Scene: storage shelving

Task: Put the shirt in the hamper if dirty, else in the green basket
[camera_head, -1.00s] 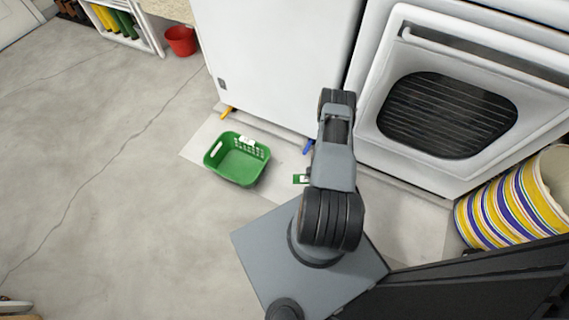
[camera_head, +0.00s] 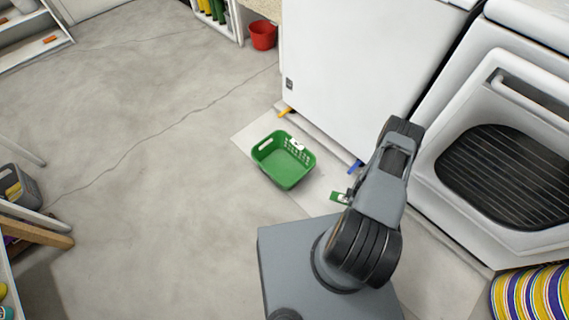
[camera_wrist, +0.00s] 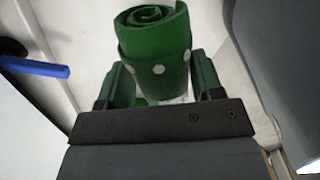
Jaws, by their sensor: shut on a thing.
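A rolled green shirt with pale dots (camera_wrist: 155,48) is held upright between the two fingers of my gripper (camera_wrist: 160,88) in the wrist view. No clear stain shows on its visible side; the rest is hidden. In the head view the shirt is a small green patch (camera_head: 338,197) beyond my arm, with my gripper (camera_head: 348,195) mostly hidden by it. The green basket (camera_head: 279,181) stands on the floor to the left of my gripper and looks empty inside. A round yellow, blue and white striped hamper (camera_head: 533,296) is cut off at the lower right corner.
White appliances (camera_head: 360,70) stand behind the basket, one with a dark round-cornered door window (camera_head: 505,175). A red bucket (camera_head: 262,36) stands at the back. A grey bin (camera_head: 18,190) is at the left edge. The floor left of the basket (camera_head: 150,190) is clear.

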